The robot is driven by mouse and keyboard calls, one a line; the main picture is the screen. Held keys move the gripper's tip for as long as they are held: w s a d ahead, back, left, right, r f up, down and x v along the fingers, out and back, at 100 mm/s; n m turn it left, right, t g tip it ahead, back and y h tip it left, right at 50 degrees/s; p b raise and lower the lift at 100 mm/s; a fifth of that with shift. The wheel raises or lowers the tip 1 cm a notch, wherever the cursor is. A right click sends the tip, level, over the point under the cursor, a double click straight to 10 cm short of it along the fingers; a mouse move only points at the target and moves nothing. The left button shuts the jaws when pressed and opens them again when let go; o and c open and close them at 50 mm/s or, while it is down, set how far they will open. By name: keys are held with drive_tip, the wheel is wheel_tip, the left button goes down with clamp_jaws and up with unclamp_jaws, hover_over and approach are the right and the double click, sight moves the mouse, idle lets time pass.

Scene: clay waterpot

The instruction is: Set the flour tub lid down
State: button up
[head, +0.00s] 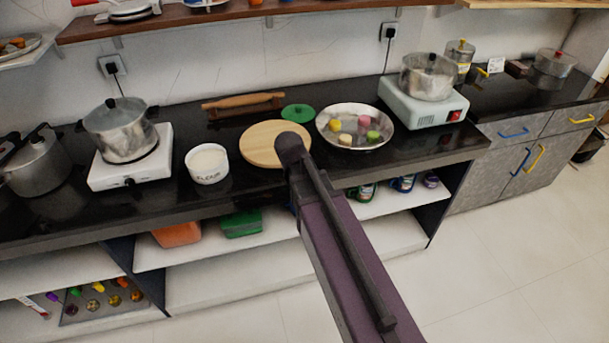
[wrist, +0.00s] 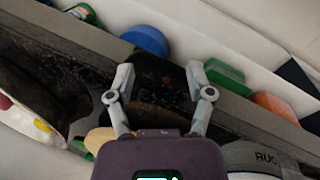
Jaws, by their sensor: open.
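The white flour tub (head: 208,165) stands on the black counter with its top uncovered and pale flour showing. Its lettered side (wrist: 265,160) shows upside down at the lower right of the wrist view. A flat green round piece (head: 298,113), which looks like the lid, lies on the counter behind the round wooden board (head: 262,146). A bit of green (wrist: 80,145) shows beside the board in the wrist view. My gripper (wrist: 160,76) is open and empty, with its fingers spread over the counter's front edge. In the head view my arm hides the gripper.
A plate of several coloured pieces (head: 329,139) is right of the board. A rolling pin (head: 243,103) lies behind. Pots on burners stand at left (head: 122,130) and right (head: 428,77). Boxes, including a green one (head: 241,225), sit on the shelf below. Counter between tub and rolling pin is clear.

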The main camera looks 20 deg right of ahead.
drive_tip(key=s+a+f+m+y+b, duration=0.2)
drive_tip(key=s+f+m+y+b, duration=0.1)
drive_tip(key=s, duration=0.4)
wheel_tip(320, 180, down, 3)
drive_tip(key=shift+r+m+b, duration=0.2)
drive_tip(key=shift+m+b, duration=0.35)
drive_tip(key=shift+m, duration=0.25)
drive_tip(key=shift+c, duration=0.8)
